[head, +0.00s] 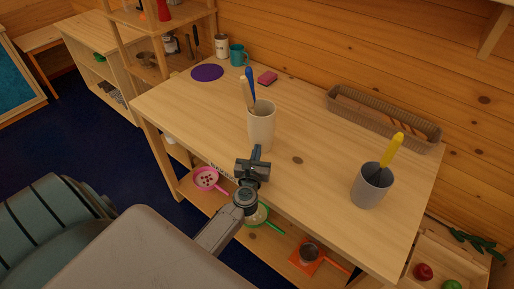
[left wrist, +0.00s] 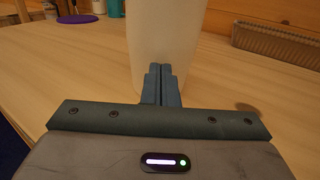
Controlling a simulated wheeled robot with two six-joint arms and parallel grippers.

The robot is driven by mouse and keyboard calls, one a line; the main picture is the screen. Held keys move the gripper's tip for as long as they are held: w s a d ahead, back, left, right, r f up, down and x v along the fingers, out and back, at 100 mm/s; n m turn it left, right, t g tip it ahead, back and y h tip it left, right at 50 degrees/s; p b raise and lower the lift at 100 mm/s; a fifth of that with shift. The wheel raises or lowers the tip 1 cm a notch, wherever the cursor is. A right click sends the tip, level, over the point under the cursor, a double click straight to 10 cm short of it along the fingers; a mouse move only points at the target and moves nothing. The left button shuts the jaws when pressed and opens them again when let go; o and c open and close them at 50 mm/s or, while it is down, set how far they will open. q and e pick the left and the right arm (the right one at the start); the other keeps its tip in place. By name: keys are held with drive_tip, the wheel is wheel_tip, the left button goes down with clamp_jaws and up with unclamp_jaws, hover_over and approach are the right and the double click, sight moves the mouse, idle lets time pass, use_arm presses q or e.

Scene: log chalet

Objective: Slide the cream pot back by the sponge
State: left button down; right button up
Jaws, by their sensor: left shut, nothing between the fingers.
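The cream pot (head: 261,127) stands upright near the front edge of the wooden table, with a wooden-handled tool and a blue-handled tool in it. The pink sponge (head: 267,78) lies farther back on the table, behind the pot. My left gripper (head: 257,150) is shut and empty, low in front of the pot. In the left wrist view the shut fingers (left wrist: 162,84) point at the cream pot (left wrist: 163,40) and overlap its lower side; I cannot tell whether they touch it. The sponge is not visible in that view. My right gripper is not in view.
A grey pot (head: 372,186) with a yellow-handled tool stands at the right. A long wicker basket (head: 384,118) lies along the back. A purple disc (head: 207,72), a teal mug (head: 238,55) and a white jar (head: 221,46) are at the back left. The table between pot and sponge looks clear.

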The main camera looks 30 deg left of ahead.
use_arm(q)
drive_tip(key=shift+w+a, duration=0.1)
drive_tip(key=shift+w, duration=0.15)
drive_tip(key=b+x, duration=0.2)
drive_tip(key=x, duration=1)
drive_tip(key=shift+w+a+f+b, duration=0.15)
drive_tip(key=shift+w+f+b, duration=0.1)
drive_tip(key=shift+b, duration=0.1)
drive_tip(key=b+x, duration=0.5)
drive_tip(key=x, duration=0.6)
drive_tip(key=shift+w+f+b, duration=0.1)
drive_tip(key=shift+w+b, duration=0.2)
drive_tip(key=shift+w, duration=0.05)
drive_tip(key=shift+w+a+r, duration=0.2)
drive_tip(key=shift+w, duration=0.15)
drive_tip(key=shift+s+r, duration=0.1)
drive_tip(key=shift+s, duration=0.1)
drive_tip(key=shift+w, duration=0.1)
drive_tip(key=shift+d, duration=0.15)
